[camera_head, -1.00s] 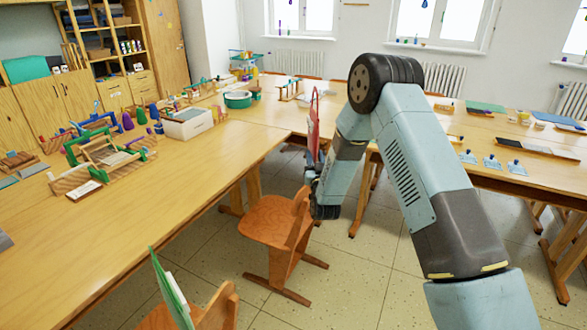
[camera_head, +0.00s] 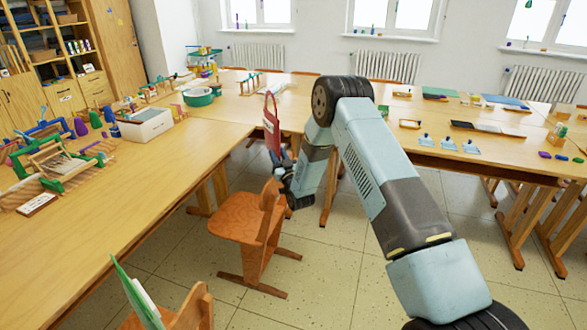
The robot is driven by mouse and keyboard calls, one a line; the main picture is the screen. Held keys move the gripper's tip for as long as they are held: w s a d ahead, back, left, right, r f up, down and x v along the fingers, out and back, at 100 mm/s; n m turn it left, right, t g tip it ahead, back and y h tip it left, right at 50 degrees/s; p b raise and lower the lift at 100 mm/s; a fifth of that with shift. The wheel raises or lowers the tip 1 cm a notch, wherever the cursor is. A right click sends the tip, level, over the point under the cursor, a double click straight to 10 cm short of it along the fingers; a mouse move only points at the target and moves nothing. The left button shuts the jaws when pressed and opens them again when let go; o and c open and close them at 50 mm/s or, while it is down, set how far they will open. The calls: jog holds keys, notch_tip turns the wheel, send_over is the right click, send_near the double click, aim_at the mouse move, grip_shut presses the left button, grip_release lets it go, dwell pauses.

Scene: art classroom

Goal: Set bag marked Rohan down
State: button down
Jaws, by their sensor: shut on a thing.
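A red bag (camera_head: 271,126) with a thin loop handle shows upright, partly side-on, above and behind the wooden chair. No name can be read on it from here. My gripper (camera_head: 281,160) is at the lower part of the bag, shut on it; the fingers are small and partly hidden by my own wrist. The bag appears in front of the far end of the long wooden table (camera_head: 105,215), and I cannot tell whether it touches anything there.
A wooden chair (camera_head: 240,226) stands just below my gripper. Another chair (camera_head: 196,306) with a green folder-like thing (camera_head: 134,295) is at the lower left. A white box (camera_head: 146,123), green basin (camera_head: 198,96) and wooden looms crowd the left table. The right tables (camera_head: 463,160) hold small items.

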notch_tip(320, 180, down, 7)
jog(key=w+d, duration=0.2)
jog(key=shift+d, duration=0.4)
jog(key=c, duration=0.8)
grip_release()
jog(key=shift+o, duration=0.2)
jog(key=shift+s, duration=0.1)
